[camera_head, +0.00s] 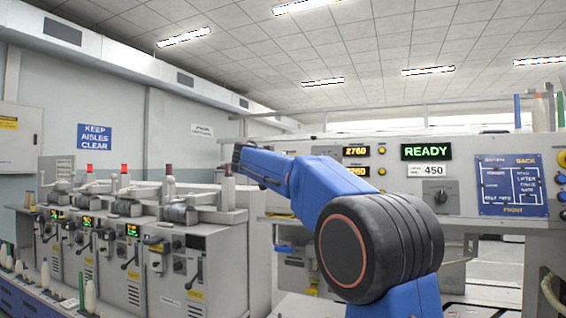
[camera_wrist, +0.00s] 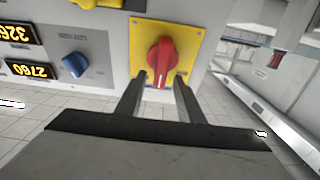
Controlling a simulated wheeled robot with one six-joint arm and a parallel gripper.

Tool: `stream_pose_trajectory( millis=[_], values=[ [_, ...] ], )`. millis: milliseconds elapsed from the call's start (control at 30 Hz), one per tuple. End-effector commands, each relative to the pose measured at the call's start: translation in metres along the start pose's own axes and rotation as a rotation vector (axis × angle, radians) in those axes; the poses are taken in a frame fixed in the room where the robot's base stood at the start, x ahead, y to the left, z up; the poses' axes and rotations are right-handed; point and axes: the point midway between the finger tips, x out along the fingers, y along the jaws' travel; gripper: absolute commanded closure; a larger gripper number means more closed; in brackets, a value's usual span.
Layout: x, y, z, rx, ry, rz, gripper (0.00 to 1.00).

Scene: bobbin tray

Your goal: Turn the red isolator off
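The red isolator (camera_wrist: 161,61) is a red rotary handle on a yellow square plate (camera_wrist: 181,33), seen in the wrist view on a pale panel. Its handle points roughly up and down in that picture. My gripper (camera_wrist: 161,80) is open, with one dark finger on each side of the handle's lower end. I cannot tell whether the fingers touch it. In the head view my blue arm reaches toward the panel, and the isolator and fingertips are hidden behind it.
A blue knob (camera_wrist: 74,65) and lit number displays (camera_wrist: 31,70) sit left of the isolator in the wrist view. In the head view the panel bears a green READY display (camera_head: 426,152) and a dark rotary switch (camera_head: 438,197). Grey machines (camera_head: 190,250) stand at left.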

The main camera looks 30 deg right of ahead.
Motion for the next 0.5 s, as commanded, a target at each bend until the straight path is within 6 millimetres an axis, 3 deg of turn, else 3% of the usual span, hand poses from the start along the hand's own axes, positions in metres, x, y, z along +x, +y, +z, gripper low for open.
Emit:
stream_pose_trajectory(
  millis=[400, 500],
  values=[
    [0.0073, 0.0001, 0.0001, 0.000, 0.000, 0.000, 0.66],
    [0.0072, 0.0001, 0.0001, 0.000, 0.000, 0.000, 0.90]
  ],
)
